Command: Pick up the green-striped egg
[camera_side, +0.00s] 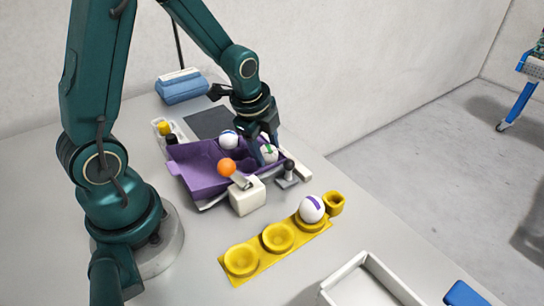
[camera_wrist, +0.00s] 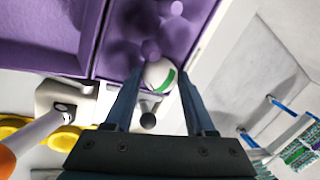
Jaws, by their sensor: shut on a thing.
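The green-striped egg (camera_side: 269,154) is white with a green band. It is at the right part of the purple egg carton (camera_side: 196,178). My gripper (camera_side: 266,146) comes down from above and is shut on this egg. In the wrist view the egg (camera_wrist: 158,74) sits between the two fingertips of my gripper (camera_wrist: 156,80), at the carton's edge. I cannot tell whether the egg still touches its cup. A blue-striped egg (camera_side: 228,140) sits in the carton to the left. A purple-striped egg (camera_side: 312,209) stands in the yellow holder (camera_side: 258,253).
A white box with an orange-knobbed lever (camera_side: 247,198) and a small black-knobbed lever (camera_side: 288,173) stand close in front of the carton. A yellow cup (camera_side: 334,203), a white tray (camera_side: 362,285) and a blue case (camera_side: 182,88) are farther off.

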